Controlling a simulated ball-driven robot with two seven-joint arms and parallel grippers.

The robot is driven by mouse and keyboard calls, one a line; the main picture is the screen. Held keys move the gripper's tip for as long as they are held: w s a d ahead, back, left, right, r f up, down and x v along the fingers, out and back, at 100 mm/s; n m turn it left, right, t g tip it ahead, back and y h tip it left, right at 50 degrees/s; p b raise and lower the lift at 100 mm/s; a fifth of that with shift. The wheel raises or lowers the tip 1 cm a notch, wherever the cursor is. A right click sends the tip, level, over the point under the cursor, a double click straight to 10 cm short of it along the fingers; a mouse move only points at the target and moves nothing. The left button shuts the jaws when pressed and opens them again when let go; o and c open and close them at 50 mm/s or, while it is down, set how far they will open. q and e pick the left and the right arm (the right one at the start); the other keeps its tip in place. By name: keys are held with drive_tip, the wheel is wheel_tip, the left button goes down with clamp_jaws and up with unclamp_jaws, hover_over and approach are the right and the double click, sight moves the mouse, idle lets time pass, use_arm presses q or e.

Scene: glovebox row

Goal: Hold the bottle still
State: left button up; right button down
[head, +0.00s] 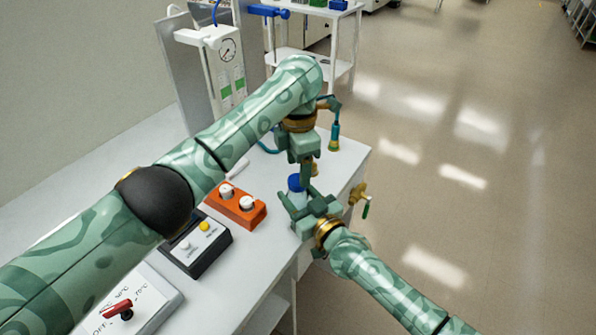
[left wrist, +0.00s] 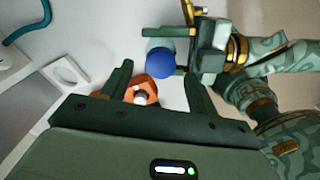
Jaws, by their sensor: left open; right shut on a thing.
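The bottle (head: 298,199) has a pale body and a blue cap (head: 294,182). It stands near the bench's right edge. My right gripper (head: 303,208) is shut on the bottle's body from the lower right, and its fingers hide part of it. My left gripper (head: 305,166) points down just above the cap, open and empty. In the left wrist view the blue cap (left wrist: 160,57) shows beyond and between the left fingers. Whether the left fingers touch it I cannot tell.
An orange block (head: 236,205) with two white-capped vials sits left of the bottle. A black box (head: 196,245) with a yellow button and a panel with a red handle (head: 118,308) lie nearer. A brass valve (head: 358,193) is at the bench edge. A gauge stand (head: 222,62) stands behind.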

use_arm(q)
drive_tip(key=shift+r, duration=0.75)
drive_tip(key=shift+c, duration=0.2)
